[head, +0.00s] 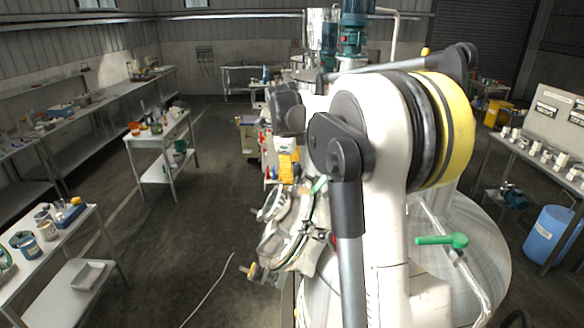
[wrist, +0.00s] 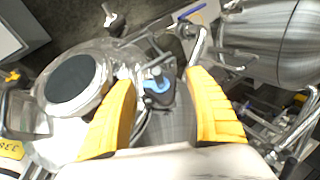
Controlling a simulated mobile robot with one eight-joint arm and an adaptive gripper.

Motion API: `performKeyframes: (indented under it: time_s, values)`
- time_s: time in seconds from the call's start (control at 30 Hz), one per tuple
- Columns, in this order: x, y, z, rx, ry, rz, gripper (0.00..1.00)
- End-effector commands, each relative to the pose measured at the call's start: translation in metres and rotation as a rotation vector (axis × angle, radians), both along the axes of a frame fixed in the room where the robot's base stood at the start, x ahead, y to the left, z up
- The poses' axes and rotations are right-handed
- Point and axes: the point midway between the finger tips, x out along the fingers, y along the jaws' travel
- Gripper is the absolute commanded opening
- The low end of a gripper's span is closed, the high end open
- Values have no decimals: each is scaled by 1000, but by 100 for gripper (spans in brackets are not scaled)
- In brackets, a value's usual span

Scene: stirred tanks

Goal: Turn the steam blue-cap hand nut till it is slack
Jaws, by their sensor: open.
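A blue-capped hand nut (wrist: 157,84) shows in the wrist view, with a dark part around it, on fittings beside a shiny round steel cover (wrist: 112,55). My gripper (wrist: 161,79) is open, its two yellow-orange fingers to the left and right of the blue cap in the picture. Nothing is seen held between them. I cannot tell how far the cap lies beyond the fingertips, and I see no contact. In the head view my gripper (head: 288,165) reaches down over the steel fittings; the blue cap cannot be made out there.
The cover has a dark round glass (wrist: 72,80). A steel vessel (wrist: 262,38) and pipes crowd the wrist view's right side. In the head view a green valve handle (head: 442,240) stands on the large tank (head: 480,260). The floor (head: 190,225) on the left is mostly clear.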

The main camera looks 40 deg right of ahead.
Motion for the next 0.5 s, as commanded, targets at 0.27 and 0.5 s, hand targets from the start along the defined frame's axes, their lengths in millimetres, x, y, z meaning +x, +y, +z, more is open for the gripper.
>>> performKeyframes:
  time_s: [0.27,0.5]
  values:
    - [1,-2,-5,0,0,0,63]
    - [1,-1,-5,0,0,1,13]
